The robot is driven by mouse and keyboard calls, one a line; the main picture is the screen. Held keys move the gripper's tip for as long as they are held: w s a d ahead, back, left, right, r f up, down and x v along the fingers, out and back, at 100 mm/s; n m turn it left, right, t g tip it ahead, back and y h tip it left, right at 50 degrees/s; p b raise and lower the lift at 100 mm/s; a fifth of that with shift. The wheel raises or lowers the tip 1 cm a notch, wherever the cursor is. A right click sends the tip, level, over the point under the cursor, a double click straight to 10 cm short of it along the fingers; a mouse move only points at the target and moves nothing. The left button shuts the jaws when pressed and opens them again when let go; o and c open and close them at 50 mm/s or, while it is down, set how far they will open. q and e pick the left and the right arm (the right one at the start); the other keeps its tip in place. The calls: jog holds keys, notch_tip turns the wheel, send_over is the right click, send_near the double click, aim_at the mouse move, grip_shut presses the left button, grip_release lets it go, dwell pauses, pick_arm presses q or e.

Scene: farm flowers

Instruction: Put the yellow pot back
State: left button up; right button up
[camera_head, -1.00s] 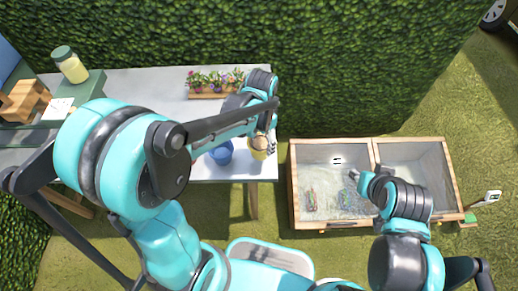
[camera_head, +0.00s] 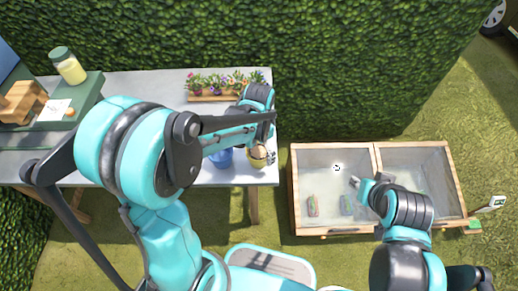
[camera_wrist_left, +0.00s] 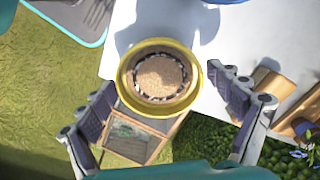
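The yellow pot (camera_head: 257,163), filled with brown soil, is near the front right corner of the grey table. The left wrist view shows its yellow rim (camera_wrist_left: 124,76) from above. My left gripper (camera_head: 268,157) is beside it; in the wrist view its fingers (camera_wrist_left: 162,80) are spread on either side of the pot, with a gap to each. A blue pot (camera_head: 221,158) stands just left of it, partly hidden by my left arm. A wooden tray (camera_head: 212,98) of several flowers lies at the table's back. My right gripper (camera_head: 361,182) is over the wooden-framed box; its fingers are too small to judge.
A jar (camera_head: 68,66) and wooden block (camera_head: 22,102) are at the table's left. A hedge (camera_head: 330,60) closes the back.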

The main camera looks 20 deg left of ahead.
aim_at(259, 157)
pick_arm(q)
jog(key=shift+r, duration=0.25)
notch_tip(259, 157, up, 11)
jog(key=p, duration=0.5)
jog(key=s+a+r+n+t, duration=0.2)
jog(key=s+n+t, duration=0.1)
jog(key=s, duration=0.2)
jog(key=s+a+r+n+t, duration=0.2)
jog(key=s+r+n+t, duration=0.1)
jog(key=s+n+t, duration=0.1)
jog(key=shift+s+a+r+n, duration=0.15)
jog(key=shift+s+a+n, duration=0.2)
jog(key=shift+s, duration=0.35)
dwell(0.5)
